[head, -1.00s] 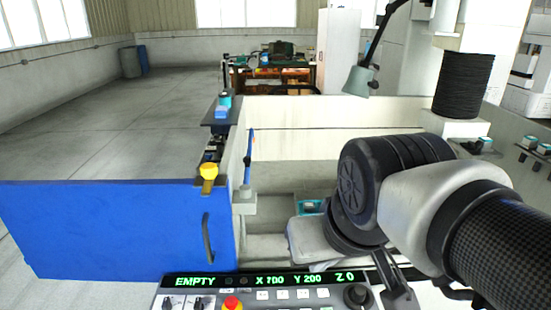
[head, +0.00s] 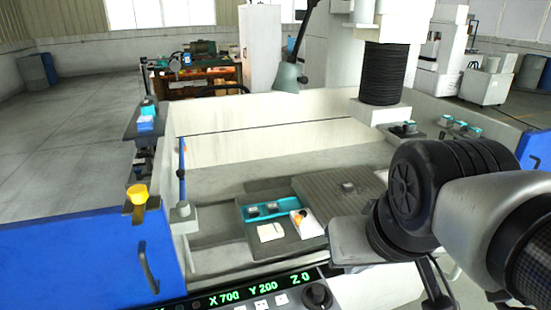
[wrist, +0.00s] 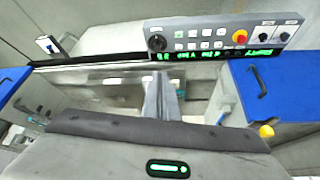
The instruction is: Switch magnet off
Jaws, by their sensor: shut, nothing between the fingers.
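No part is clearly labelled as the magnet or its switch. Inside the open machine tank, a dark grey ribbed plate (head: 350,204) lies flat with a small block (head: 347,187) on it; it may be the magnetic chuck. My gripper shows in the wrist view (wrist: 162,98) with its fingers together and nothing visible between them. It points toward the machine front, with the control panel (wrist: 210,40) beyond it. In the head view my wrist covers the right part of the tank, and the fingertips are hard to make out.
A teal tray (head: 271,212) and a cream block (head: 271,232) lie left of the plate. A blue door (head: 80,258) with a handle stands at left, a yellow knob (head: 138,194) above it. A lamp (head: 288,76) and a black spool (head: 383,72) rise behind.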

